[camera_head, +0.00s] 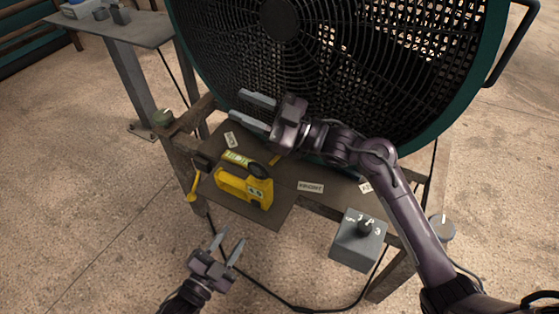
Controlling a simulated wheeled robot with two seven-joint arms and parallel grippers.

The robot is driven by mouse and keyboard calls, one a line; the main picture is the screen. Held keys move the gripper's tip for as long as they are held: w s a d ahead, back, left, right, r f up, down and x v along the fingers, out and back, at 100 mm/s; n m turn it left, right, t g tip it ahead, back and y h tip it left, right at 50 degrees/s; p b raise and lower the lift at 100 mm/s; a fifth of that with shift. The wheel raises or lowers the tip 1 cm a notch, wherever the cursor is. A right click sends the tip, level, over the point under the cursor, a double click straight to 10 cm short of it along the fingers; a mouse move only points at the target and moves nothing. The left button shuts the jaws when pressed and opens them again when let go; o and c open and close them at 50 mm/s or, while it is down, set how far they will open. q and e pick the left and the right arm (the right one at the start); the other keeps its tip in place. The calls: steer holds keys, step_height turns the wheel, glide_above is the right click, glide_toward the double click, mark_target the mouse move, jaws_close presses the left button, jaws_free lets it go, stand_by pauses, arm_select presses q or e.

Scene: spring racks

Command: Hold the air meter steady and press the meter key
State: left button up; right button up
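The yellow meter (231,184) lies on the small brown table below the fan. It has a pale display patch on its right end. A dark round part sits just behind it, beside a yellow-green labelled piece (237,158). I cannot make out the meter key. My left gripper (231,237) is open and empty, below and in front of the table edge, apart from the meter. My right gripper (237,105) is open and empty, above the back of the table near the fan grille, behind the meter and not touching it.
A large fan (281,17) with a teal rim stands behind the table (284,190). A grey control box with a black knob (346,250) is at the front right. Small paper labels lie on the table. A yellow hook-like piece (194,187) hangs at the left. A cable runs below.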

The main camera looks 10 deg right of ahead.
mark_target(249, 172)
steer(key=s+d+f+m+h, duration=0.1)
steer(key=f+m, duration=0.1)
steer(key=f, duration=0.4)
steer(key=s+d+f+m+t+h, duration=0.1)
steer(key=s+d+f+m+h, duration=0.1)
steer(key=f, duration=0.5)
steer(key=s+d+f+m+t+h, duration=0.1)
steer(key=d+f+h, duration=0.1)
steer(key=f, duration=0.4)
steer(key=shift+s+f+m, duration=0.2)
steer(key=shift+m, duration=0.2)
steer(key=shift+f+h, duration=0.25)
steer(key=shift+h, duration=0.05)
steer(key=x, duration=0.7)
steer(key=shift+w+a, duration=0.15)
steer(key=shift+w, duration=0.1)
steer(key=shift+c, duration=0.2)
jaws_close()
arm_select(q)
jaws_close()
